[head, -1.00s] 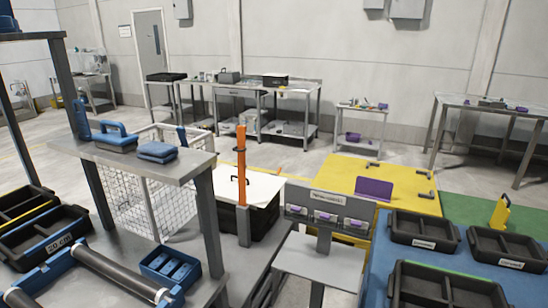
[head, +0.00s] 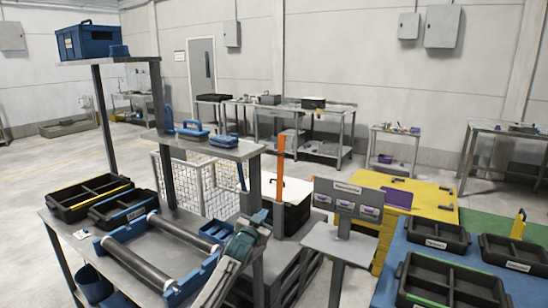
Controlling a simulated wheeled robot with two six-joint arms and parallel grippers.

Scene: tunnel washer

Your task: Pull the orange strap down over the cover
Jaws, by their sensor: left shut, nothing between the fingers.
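The orange strap (head: 281,156) stands upright like a tall narrow band at the left side of the white cover. Its lower part meets a grey post. The white cover (head: 294,190) lies on a black box, partly hidden by the strap and the sign stand. My left gripper (head: 262,214) is shut and empty. It is in front of the strap in the picture, lower and to the left, apart from it and near the grey shelf leg. My right gripper is not in view.
A grey shelf (head: 190,146) with blue cases stands left of the strap. A roller frame (head: 160,255) and black trays (head: 90,196) are at the lower left. A sign stand (head: 346,198) is close on the right. A wire cage (head: 206,190) stands behind.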

